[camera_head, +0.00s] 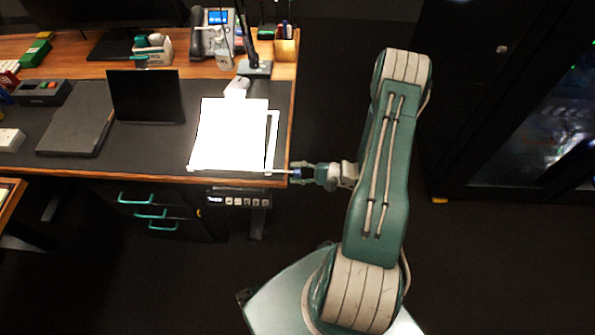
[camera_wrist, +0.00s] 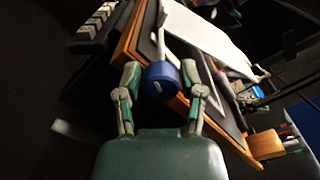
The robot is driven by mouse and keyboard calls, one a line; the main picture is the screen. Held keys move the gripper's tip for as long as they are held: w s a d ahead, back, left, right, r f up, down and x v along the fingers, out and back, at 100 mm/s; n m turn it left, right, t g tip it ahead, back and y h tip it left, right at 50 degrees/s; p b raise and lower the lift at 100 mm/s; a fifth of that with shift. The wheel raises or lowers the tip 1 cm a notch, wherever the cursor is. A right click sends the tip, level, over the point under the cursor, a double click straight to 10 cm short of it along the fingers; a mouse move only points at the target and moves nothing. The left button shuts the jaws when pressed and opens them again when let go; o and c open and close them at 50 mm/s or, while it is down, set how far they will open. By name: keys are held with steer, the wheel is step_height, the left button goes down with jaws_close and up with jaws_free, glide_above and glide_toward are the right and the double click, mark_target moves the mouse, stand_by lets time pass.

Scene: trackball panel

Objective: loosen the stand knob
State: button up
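A round blue knob (camera_wrist: 160,80) with a darker blue flat end faces the wrist camera, at the end of a white bar (camera_wrist: 160,38) by the desk edge. My gripper (camera_wrist: 162,74) has one finger on each side of the knob, spread about as wide as it. A thin gap seems to show at each side, so the fingers look open around it, though contact is hard to judge. In the head view my gripper (camera_head: 302,173) is at the desk's front right corner, pointing left; the knob (camera_head: 297,173) is small and partly hidden between the fingers.
The desk (camera_head: 283,120) holds a bright white panel (camera_head: 229,134), a mouse (camera_head: 237,86), a lamp base (camera_head: 255,69), a phone (camera_head: 211,35) and a pen holder (camera_head: 286,46). A control strip (camera_head: 238,200) hangs under the front edge. A dark cabinet (camera_head: 500,110) stands right.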

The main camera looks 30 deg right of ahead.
stand_by(0.4)
steer(key=v, duration=1.2)
